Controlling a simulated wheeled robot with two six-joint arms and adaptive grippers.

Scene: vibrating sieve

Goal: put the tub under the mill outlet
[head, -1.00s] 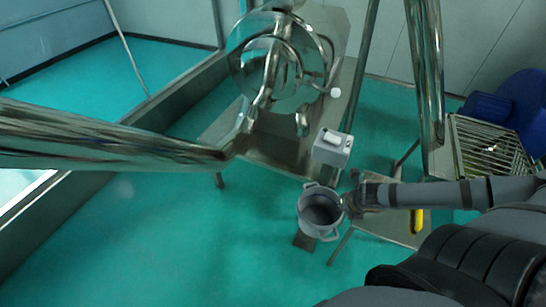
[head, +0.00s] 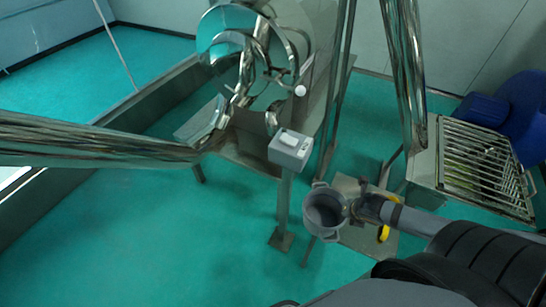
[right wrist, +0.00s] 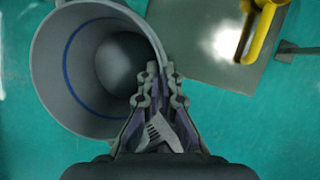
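The grey, open-topped tub (head: 324,213) is in the middle right of the head view, hanging upright above the floor. It looks empty. My right gripper (head: 357,206) is shut on its right side at the rim. In the right wrist view the tub (right wrist: 52,75) is at the upper left, with a blue line inside, and my gripper (right wrist: 160,78) pinches its wall. The mill is probably the shiny metal machine (head: 262,70) at the top; I cannot clearly tell its outlet. My left gripper is not in view.
A white control box (head: 290,149) on a post stands between machine and tub. A low metal table (head: 362,236) with a yellow-handled thing (head: 384,233) is beside the tub. A slatted metal rack (head: 482,165) and a blue drum (head: 518,110) are at right. Green floor at lower left is clear.

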